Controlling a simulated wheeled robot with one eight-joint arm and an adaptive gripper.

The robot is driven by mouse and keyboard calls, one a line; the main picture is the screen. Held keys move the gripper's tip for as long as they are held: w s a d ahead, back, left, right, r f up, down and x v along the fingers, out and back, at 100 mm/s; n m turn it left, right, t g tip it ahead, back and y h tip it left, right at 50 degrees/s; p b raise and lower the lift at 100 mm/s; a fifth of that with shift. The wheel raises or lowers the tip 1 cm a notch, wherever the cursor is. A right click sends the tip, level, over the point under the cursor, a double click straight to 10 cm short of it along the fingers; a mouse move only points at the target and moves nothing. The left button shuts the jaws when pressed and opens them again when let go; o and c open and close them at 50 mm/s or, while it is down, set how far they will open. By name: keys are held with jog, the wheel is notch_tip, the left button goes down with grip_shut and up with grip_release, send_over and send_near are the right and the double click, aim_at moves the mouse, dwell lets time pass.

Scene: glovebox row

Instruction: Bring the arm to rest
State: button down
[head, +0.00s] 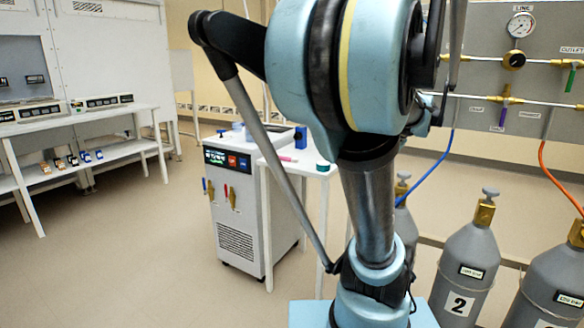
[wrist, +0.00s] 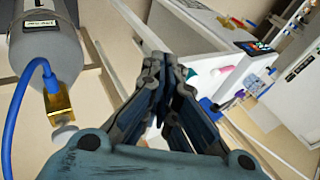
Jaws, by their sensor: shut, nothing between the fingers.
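My gripper (wrist: 162,90) shows in the wrist view, with its fingers drawn together and nothing between them. Past its fingertips are the side of a white table and bare floor. In the head view my own arm fills the middle of the picture. The gripper itself cannot be made out there.
Grey gas cylinders (head: 468,262) stand at the right, below a wall panel (head: 480,75) with a gauge. A blue hose runs to one cylinder (wrist: 45,50), close left of my gripper. A white chiller unit (head: 235,215) stands behind my arm. The floor (head: 110,270) at left is clear.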

jog(key=s+a+f+n+g+h, duration=0.2)
jog(key=s+f+n, duration=0.1)
jog(key=s+f, duration=0.5)
jog(key=s+a+f+n+g+h, duration=0.1)
jog(key=s+a+f+n+h, duration=0.1)
jog(key=s+f, duration=0.6)
jog(key=shift+s+a+f+n+g+h, duration=0.15)
jog(key=shift+s+f+n+g+h, duration=0.2)
jog(key=shift+f+n, duration=0.35)
jog(key=shift+w+r, duration=0.1)
jog(key=shift+w+f, duration=0.2)
jog(key=shift+w, duration=0.2)
